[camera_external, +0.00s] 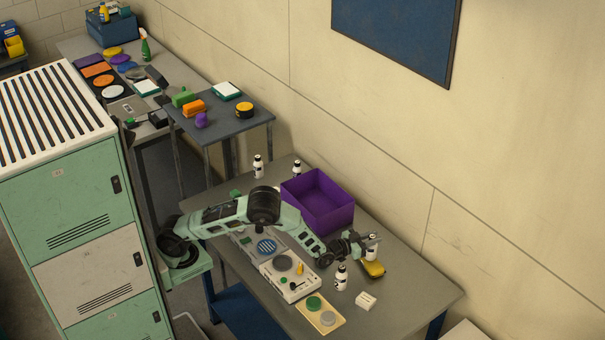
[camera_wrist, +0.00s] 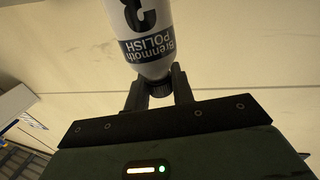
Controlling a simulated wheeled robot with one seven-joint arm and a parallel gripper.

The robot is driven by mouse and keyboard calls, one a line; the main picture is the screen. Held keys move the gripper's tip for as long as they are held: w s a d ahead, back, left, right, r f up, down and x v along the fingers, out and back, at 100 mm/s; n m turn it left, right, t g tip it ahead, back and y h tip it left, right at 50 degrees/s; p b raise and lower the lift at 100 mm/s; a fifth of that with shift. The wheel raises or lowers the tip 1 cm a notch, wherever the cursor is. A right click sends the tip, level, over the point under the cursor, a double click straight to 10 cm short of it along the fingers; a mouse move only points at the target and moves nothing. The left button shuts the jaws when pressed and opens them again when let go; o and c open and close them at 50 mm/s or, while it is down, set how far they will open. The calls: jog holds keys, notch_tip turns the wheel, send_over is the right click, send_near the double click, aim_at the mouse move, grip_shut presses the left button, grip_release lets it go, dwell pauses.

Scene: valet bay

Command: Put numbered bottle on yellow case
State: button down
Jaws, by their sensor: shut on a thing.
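My gripper (camera_wrist: 160,88) is shut on the dark cap of a white bottle (camera_wrist: 140,35) in the wrist view. Its label shows a large number 3 and "Brenmoth POLISH". In the external view my gripper (camera_external: 370,239) is over the right part of the table, with the held white bottle (camera_external: 371,253) hanging below it. The small yellow case (camera_external: 375,270) lies right under or just in front of this bottle. I cannot tell whether they touch. Another white bottle with a dark cap (camera_external: 341,279) stands to the left of the case.
A purple open bin (camera_external: 330,212) stands behind my arm, with two more bottles (camera_external: 258,167) (camera_external: 297,168) near the wall. A white panel (camera_external: 290,279), a cream tray with round pieces (camera_external: 320,314) and a small white box (camera_external: 366,301) lie in front. The table's right end is clear.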

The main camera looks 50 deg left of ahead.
jog(key=shift+f, duration=0.2)
jog(key=c, duration=1.2)
grip_release()
jog(key=shift+r, duration=0.15)
jog(key=shift+r, duration=0.15)
jog(key=b+v, duration=0.3)
jog(key=v, duration=0.9)
jog(key=shift+a, duration=0.1)
